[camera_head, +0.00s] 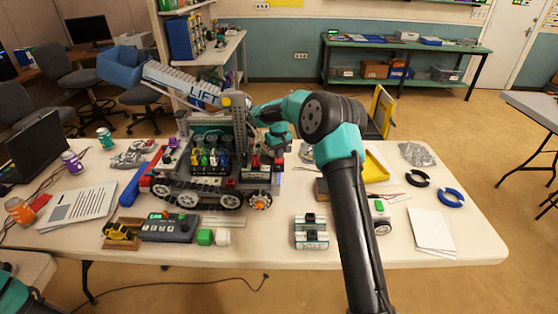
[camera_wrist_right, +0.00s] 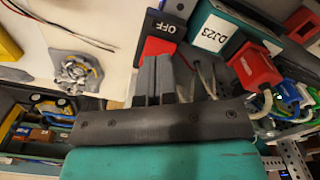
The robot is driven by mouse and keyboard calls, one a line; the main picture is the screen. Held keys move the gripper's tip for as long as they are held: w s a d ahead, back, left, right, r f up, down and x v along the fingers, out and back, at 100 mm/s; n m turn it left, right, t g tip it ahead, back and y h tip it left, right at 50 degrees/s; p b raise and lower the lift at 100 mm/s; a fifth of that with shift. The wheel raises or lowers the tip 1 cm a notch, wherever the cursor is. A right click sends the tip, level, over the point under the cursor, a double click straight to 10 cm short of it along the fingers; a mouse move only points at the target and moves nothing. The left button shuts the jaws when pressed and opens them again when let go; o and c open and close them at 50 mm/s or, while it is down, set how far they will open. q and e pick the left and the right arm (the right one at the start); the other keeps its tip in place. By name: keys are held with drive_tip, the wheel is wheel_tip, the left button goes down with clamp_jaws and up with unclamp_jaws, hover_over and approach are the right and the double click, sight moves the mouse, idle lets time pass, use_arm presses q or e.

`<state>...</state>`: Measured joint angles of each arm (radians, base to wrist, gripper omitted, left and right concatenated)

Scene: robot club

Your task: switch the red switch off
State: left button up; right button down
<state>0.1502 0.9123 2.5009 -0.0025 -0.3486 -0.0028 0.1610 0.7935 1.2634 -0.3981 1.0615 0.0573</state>
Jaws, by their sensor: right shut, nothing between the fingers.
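The red switch (camera_wrist_right: 157,47) shows at the top middle of the right wrist view. Its red part sits beside a black part with a white OFF label (camera_wrist_right: 166,29). My right gripper (camera_wrist_right: 156,65) is shut and empty, with its fingertips right at the red part and covering some of it. I cannot tell whether they touch it or which way the switch is set. In the head view my right gripper (camera_head: 279,142) is at the right end of the tracked LIFT robot (camera_head: 215,185). The switch cannot be made out there. My left gripper is out of view.
A teal box labelled DJ23 (camera_wrist_right: 212,36) and a red plug (camera_wrist_right: 254,66) with cables are right of the switch.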

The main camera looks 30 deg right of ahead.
sight(278, 161)
drive_tip(key=shift+f, duration=1.3)
idle(0.9)
drive_tip(key=shift+r, duration=0.1)
drive_tip(key=shift+r, duration=3.45)
